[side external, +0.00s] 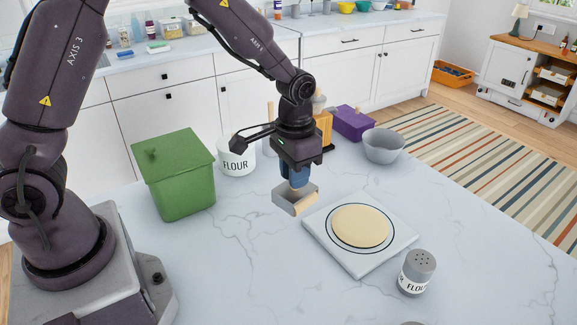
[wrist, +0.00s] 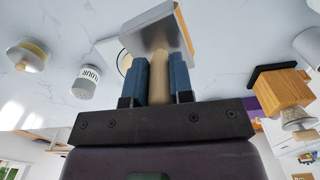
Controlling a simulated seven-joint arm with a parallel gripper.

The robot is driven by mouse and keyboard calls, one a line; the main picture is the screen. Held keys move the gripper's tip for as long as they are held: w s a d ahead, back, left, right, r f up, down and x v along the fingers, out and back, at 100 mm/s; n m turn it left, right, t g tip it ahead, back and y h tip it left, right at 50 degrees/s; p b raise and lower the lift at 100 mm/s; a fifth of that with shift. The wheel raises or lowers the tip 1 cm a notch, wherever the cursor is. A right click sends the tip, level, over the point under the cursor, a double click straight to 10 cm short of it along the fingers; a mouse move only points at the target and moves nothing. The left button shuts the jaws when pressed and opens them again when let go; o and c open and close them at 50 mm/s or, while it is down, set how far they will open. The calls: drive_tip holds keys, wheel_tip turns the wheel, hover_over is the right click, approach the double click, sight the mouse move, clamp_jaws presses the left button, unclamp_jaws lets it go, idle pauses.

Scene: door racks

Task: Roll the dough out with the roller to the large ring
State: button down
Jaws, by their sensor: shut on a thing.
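The dough (side external: 360,226) is a flat, pale yellow disc on a white board (side external: 318,226). A dark ring is drawn around it, with a narrow pale gap between dough and ring. The roller (side external: 284,199) has a grey frame and a tan cylinder, and is just off the board's left corner, seemingly above the counter. My gripper (side external: 293,178) points down, with its blue fingers shut on the roller's handle. The wrist view shows my gripper (wrist: 160,80) around the tan handle, with the roller's grey frame (wrist: 150,32) beyond, hiding most of the board and dough.
A grey flour shaker (side external: 420,266) stands near the board's front right corner. A grey bowl (side external: 384,148), purple box (side external: 352,122), wooden block (side external: 323,130), white flour canister (side external: 237,157) and green bin (side external: 178,180) stand behind. The counter front left of the board is clear.

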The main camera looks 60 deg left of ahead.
approach(355, 219)
drive_tip(key=s+r, duration=0.1)
drive_tip(key=s, duration=0.2)
drive_tip(key=shift+n, duration=0.3)
drive_tip(key=shift+w+d+f, duration=0.35)
drive_tip(key=shift+w+f, duration=0.3)
drive_tip(key=shift+w, duration=0.2)
drive_tip(key=shift+w+d+f, duration=0.35)
drive_tip(key=shift+w+f, duration=0.25)
drive_tip(key=shift+w, duration=0.2)
drive_tip(key=shift+f, duration=0.35)
drive_tip(key=shift+a, duration=0.1)
drive_tip(key=shift+s+a, duration=0.2)
drive_tip(key=shift+a, duration=0.4)
